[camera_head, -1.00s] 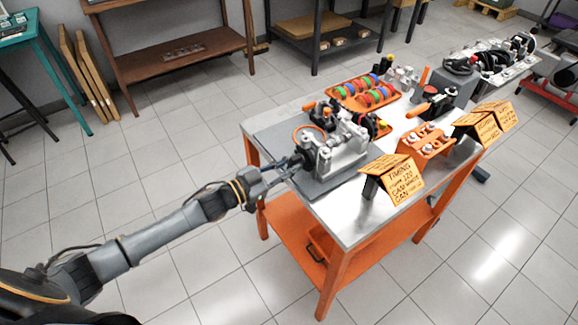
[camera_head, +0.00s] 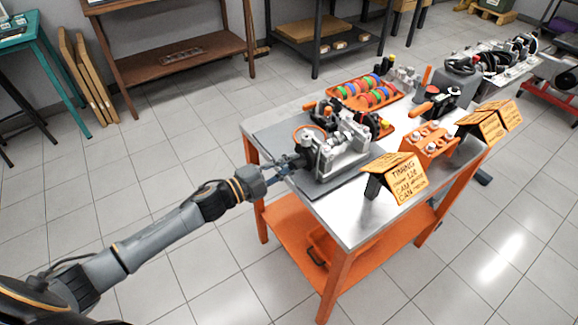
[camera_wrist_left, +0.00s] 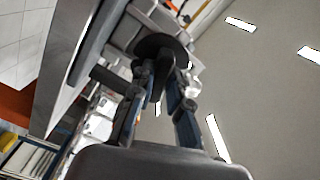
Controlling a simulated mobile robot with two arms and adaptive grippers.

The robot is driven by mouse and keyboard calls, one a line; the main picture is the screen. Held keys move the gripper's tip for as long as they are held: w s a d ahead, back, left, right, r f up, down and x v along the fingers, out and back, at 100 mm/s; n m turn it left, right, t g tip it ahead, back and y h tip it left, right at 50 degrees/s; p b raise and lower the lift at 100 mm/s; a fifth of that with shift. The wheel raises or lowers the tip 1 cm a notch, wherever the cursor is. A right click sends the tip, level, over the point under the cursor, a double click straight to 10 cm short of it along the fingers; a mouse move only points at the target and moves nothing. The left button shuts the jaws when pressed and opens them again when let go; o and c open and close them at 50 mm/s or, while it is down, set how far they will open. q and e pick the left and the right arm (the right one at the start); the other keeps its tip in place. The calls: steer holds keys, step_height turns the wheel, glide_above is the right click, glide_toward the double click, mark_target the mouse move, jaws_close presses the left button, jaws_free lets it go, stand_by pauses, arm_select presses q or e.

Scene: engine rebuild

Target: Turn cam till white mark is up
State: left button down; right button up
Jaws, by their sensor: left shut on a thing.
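The engine block (camera_head: 338,152) is a grey metal assembly on a dark mat at the near left of the workbench. My left gripper (camera_head: 284,166) reaches its left end from the left. In the left wrist view, the cam's dark round end piece (camera_wrist_left: 160,46) sits just beyond the fingers. My left gripper (camera_wrist_left: 160,78) has its two fingers either side of a dark stub at this piece and is shut on it. I cannot make out a white mark on the cam. My right gripper is not in view.
An orange-legged workbench (camera_head: 340,228) holds the engine. A yellow timing sign (camera_head: 408,178) stands at its front edge. An orange tray (camera_head: 366,92) of coloured rings lies behind, and an orange holder (camera_head: 430,139) stands to the right.

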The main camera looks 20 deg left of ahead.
arm_select(q)
steer(key=shift+f+m+b, duration=0.1)
steer(key=shift+m+b, duration=0.55)
steer(key=shift+m, duration=1.25)
steer(key=c, duration=1.3)
jaws_free()
steer(key=v, duration=1.2)
